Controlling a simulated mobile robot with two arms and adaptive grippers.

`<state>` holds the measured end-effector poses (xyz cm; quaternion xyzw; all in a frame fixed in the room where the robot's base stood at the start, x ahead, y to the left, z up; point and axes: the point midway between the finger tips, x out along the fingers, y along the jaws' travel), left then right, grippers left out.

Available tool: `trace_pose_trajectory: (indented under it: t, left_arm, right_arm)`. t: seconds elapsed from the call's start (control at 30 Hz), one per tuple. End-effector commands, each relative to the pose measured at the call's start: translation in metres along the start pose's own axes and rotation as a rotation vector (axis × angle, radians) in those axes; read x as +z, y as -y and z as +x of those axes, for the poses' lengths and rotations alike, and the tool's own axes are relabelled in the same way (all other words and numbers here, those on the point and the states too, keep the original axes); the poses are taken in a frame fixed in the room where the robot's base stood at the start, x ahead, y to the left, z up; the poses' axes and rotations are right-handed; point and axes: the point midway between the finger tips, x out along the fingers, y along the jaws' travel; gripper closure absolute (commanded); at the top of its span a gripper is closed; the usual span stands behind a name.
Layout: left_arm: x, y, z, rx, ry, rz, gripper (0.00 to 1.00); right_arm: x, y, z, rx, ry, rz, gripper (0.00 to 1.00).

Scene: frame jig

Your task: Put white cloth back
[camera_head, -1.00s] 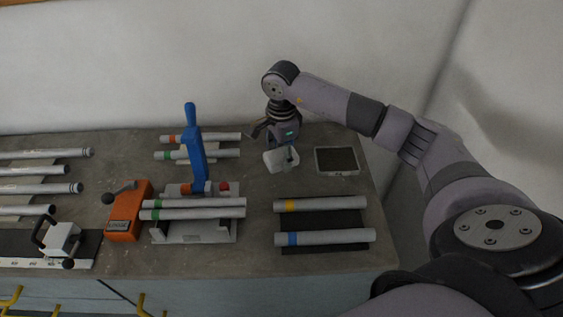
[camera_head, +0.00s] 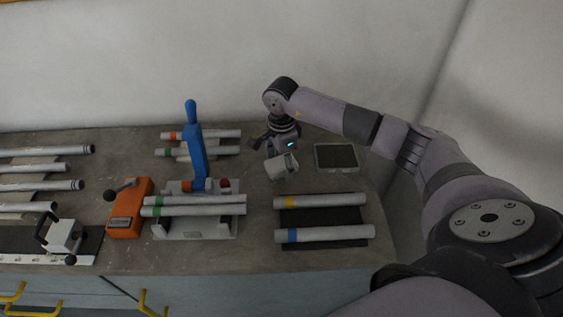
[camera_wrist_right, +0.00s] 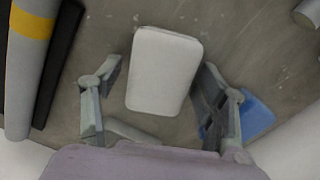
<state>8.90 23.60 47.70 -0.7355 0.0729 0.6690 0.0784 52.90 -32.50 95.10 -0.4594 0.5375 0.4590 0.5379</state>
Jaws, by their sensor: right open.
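The white cloth (camera_head: 279,170) is a small, pale, rounded rectangle at the back right of the bench, just in front of my right gripper. In the right wrist view the white cloth (camera_wrist_right: 165,70) lies flat-looking between the two fingers, with gaps on both sides. My right gripper (camera_wrist_right: 160,95) is open and holds nothing. In the head view the right gripper (camera_head: 279,152) points down over the cloth and partly hides it. My left gripper is not in view.
A dark-topped tray (camera_head: 316,158) is right of the cloth. Yellow-banded (camera_head: 325,201) and blue-banded (camera_head: 328,235) tubes lie on a dark mat nearer the front. Left stand a jig with a blue lever (camera_head: 196,150) and an orange device (camera_head: 126,222). A blue item (camera_wrist_right: 256,117) shows beside a finger.

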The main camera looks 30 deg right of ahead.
Motion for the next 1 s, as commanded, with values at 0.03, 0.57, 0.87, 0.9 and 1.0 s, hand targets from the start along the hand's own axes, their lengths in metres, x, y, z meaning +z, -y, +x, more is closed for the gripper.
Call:
trace_pose_trajectory:
  t: [0.03, 0.57, 0.87, 0.9, 1.0]
  left_arm:
    - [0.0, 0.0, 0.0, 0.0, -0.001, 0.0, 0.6]
    - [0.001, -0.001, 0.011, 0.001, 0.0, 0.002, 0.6]
    - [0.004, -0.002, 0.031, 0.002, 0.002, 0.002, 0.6]
    - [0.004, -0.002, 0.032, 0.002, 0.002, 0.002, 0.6]
    - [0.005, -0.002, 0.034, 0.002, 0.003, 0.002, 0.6]
  right_arm:
    - [0.0, 0.0, 0.0, 0.0, 0.0, 0.0, 0.31]
    - [0.0, 0.002, -0.033, -0.006, 0.001, -0.001, 0.31]
    - [0.0, 0.001, -0.097, -0.006, 0.0, 0.0, 0.31]
    - [0.0, 0.001, -0.103, -0.005, 0.001, 0.001, 0.31]
    - [0.0, 0.001, -0.115, -0.003, 0.001, 0.001, 0.31]
